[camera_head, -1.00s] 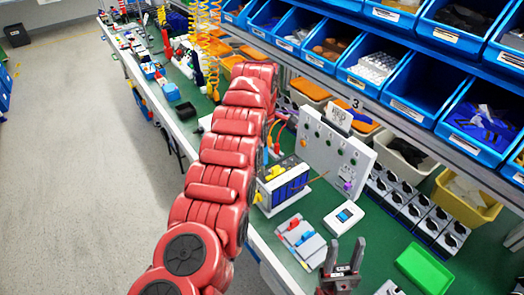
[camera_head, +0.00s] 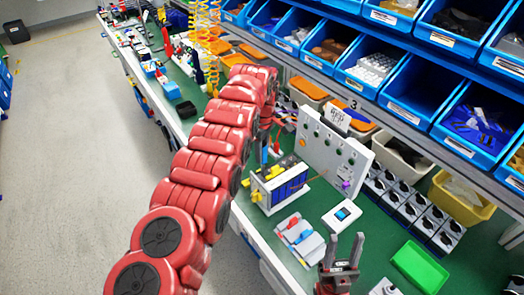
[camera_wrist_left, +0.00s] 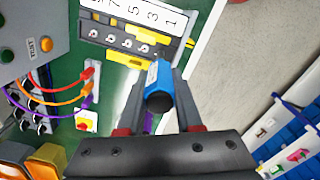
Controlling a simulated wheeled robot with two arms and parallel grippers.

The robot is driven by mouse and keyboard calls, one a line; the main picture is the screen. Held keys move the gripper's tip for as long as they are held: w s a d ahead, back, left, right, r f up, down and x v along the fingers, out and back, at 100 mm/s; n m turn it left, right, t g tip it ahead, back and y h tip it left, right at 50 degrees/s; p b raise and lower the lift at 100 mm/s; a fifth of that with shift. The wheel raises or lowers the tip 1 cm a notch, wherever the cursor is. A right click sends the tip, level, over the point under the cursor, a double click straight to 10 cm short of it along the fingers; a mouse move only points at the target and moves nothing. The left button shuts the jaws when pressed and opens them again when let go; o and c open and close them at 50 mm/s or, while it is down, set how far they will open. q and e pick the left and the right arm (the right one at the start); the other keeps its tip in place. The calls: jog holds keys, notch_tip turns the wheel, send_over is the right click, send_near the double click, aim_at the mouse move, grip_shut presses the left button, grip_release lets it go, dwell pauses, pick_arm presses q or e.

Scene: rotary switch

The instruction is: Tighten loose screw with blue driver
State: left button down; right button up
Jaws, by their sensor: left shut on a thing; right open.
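My left gripper (camera_wrist_left: 160,85) is shut on the blue driver (camera_wrist_left: 158,88), whose thick handle end faces the left wrist camera. The driver points towards a grey terminal block (camera_wrist_left: 135,42) with numbered labels and yellow parts. The driver's tip and any screw under it are too small or hidden to tell, as is contact. In the head view the terminal block (camera_head: 280,186) stands on the green bench, and my red left arm hides most of its gripper. My right gripper (camera_head: 340,262) is open and empty at the bottom, near a grey tray with red and blue pieces (camera_head: 300,243).
A grey panel (camera_head: 325,150) with buttons and wires stands behind the block. A white switch box (camera_head: 342,215), black rotary switches (camera_head: 410,205) and a green tray (camera_head: 420,267) are to the right. Blue bins (camera_head: 412,95) line the shelf above.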

pick_arm(q)
jog(key=shift+s+f+m+b, duration=0.2)
jog(key=shift+f+m+b, duration=0.45)
jog(key=shift+m, duration=0.45)
jog(key=shift+r+m, duration=0.15)
jog(key=shift+m, duration=0.85)
jog(key=shift+d+r+m+p, duration=0.15)
jog(key=shift+m+p, duration=0.25)
jog(key=shift+m, duration=0.5)
jog(key=shift+w+m, duration=0.1)
jog(key=shift+m, duration=0.8)
